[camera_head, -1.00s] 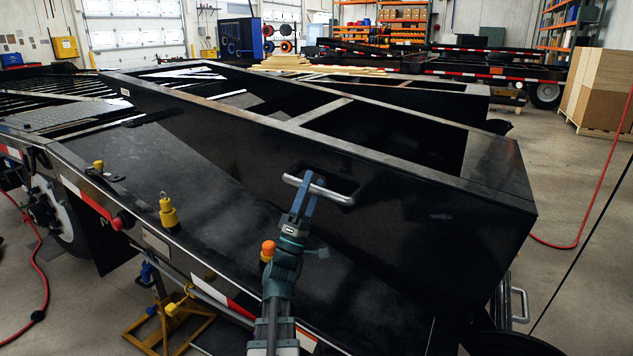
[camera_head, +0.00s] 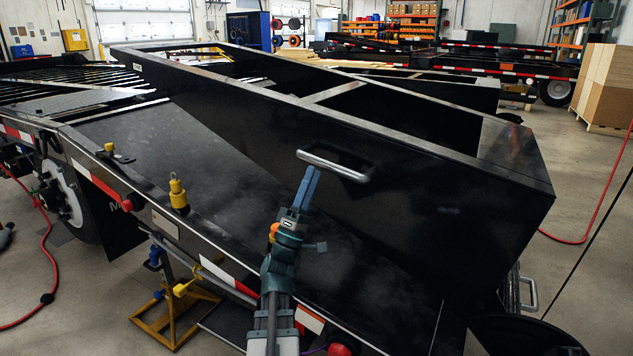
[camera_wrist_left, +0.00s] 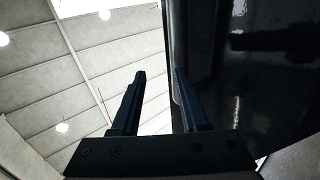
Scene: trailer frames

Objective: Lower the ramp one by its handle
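A black ramp (camera_head: 400,180) stands raised on edge over the trailer's dark sloping rear deck. Its bright metal handle (camera_head: 335,166) is a bar across a slot in the ramp's near face. My left gripper (camera_head: 311,170) is just below and in front of the bar's left part. In the left wrist view its two fingers (camera_wrist_left: 159,78) are clearly apart, with no bar visible between them. The dark, shiny surface at the right of that view is probably the ramp's face (camera_wrist_left: 265,90). My right gripper is not in view.
A yellow cylinder with a ring (camera_head: 178,195) stands on the deck's left edge. A yellow stand (camera_head: 172,310) is below it. A red hose (camera_head: 50,270) lies at left. Boxes (camera_head: 603,88) stand at back right. Floor to the right is open.

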